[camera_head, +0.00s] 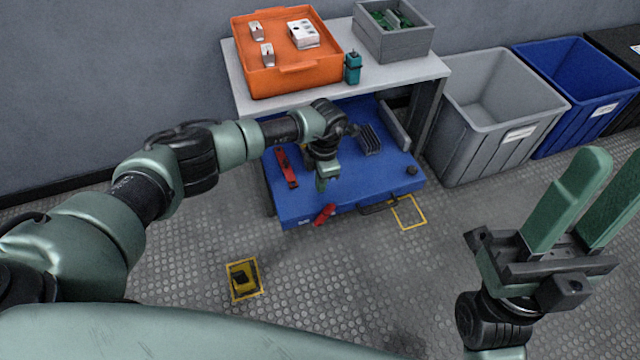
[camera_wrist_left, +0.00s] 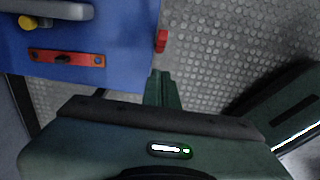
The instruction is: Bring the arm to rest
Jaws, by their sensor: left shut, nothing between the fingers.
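My left arm reaches in from the left in the head view. Its gripper (camera_head: 326,180) points down above the front part of the blue case (camera_head: 345,200). In the left wrist view the fingers of the left gripper (camera_wrist_left: 162,82) are together with nothing between them, next to the edge of the blue surface. My right gripper (camera_head: 580,205) stands at the right of the head view, fingers up, with a clear gap between them and nothing held.
An orange tray (camera_head: 290,82) and a grey box (camera_head: 393,42) stand on the white table (camera_head: 417,68). A teal object (camera_head: 352,68) stands between them. A grey bin (camera_head: 497,130) and a blue bin (camera_head: 583,120) stand right. A yellow object (camera_head: 243,280) lies on the open floor.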

